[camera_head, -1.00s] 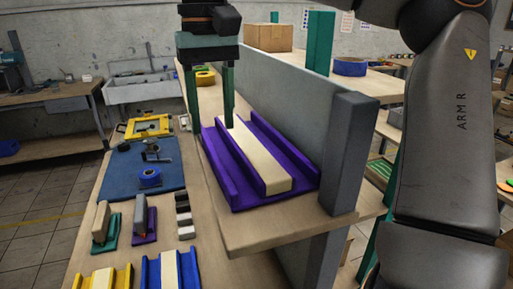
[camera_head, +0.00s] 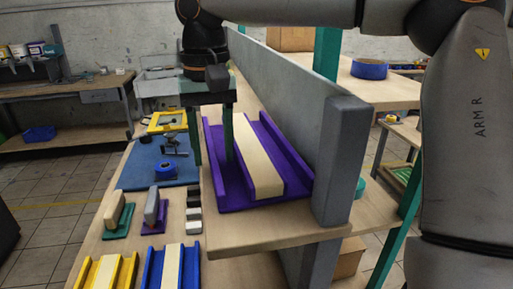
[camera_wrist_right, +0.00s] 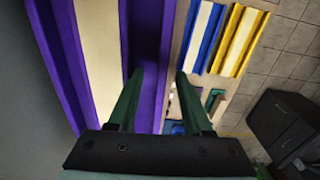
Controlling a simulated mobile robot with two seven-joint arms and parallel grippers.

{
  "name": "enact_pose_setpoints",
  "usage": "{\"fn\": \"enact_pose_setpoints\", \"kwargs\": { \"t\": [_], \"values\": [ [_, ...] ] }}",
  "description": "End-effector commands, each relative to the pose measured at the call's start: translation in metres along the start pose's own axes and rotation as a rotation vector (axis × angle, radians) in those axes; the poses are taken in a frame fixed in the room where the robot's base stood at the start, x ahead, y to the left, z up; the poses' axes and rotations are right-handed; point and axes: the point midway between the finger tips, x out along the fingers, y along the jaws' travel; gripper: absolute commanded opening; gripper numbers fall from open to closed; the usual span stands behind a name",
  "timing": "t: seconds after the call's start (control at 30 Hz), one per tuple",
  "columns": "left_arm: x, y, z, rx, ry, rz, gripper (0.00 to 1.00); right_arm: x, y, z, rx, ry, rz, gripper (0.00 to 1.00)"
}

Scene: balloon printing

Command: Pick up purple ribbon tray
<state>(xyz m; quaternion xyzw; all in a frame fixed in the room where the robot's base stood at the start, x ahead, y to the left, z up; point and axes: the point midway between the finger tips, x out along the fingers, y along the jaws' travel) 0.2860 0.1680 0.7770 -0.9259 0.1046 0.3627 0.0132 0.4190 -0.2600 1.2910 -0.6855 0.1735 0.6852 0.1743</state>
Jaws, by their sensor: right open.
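The purple ribbon tray (camera_head: 284,150) lies on the raised wooden shelf against a grey divider, with a cream strip (camera_head: 257,165) along its middle. My right gripper (camera_head: 212,160) points down at the tray's left side, fingers apart and empty. One finger shows outside the left wall and the other inside, over the channel beside the strip. In the right wrist view the fingers (camera_wrist_right: 160,75) straddle the tray's outer purple wall (camera_wrist_right: 152,45). Whether they touch it I cannot tell. My left gripper is out of view.
A grey divider (camera_head: 297,100) with a thick end post (camera_head: 340,160) stands close to the tray's right. On the lower bench at left are a yellow tray (camera_head: 104,272), a blue tray (camera_head: 172,268), small stamps and a blue mat (camera_head: 140,178).

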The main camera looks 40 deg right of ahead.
Motion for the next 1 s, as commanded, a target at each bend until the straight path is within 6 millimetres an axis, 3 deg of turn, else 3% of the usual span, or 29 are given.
{"fn": "enact_pose_setpoints", "kwargs": {
  "t": [0.23, 0.67, 1.0],
  "values": [
    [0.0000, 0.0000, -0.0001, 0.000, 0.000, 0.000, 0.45, 0.0004, -0.0007, 0.0001, 0.000, 0.000, 0.000, 0.49],
    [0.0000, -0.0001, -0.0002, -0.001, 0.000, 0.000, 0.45, 0.0002, -0.0004, 0.0000, 0.000, 0.000, 0.000, 0.01],
    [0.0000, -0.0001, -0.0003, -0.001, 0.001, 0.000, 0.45, 0.0001, -0.0004, 0.0000, 0.000, 0.000, 0.000, 0.00]
  ]
}}
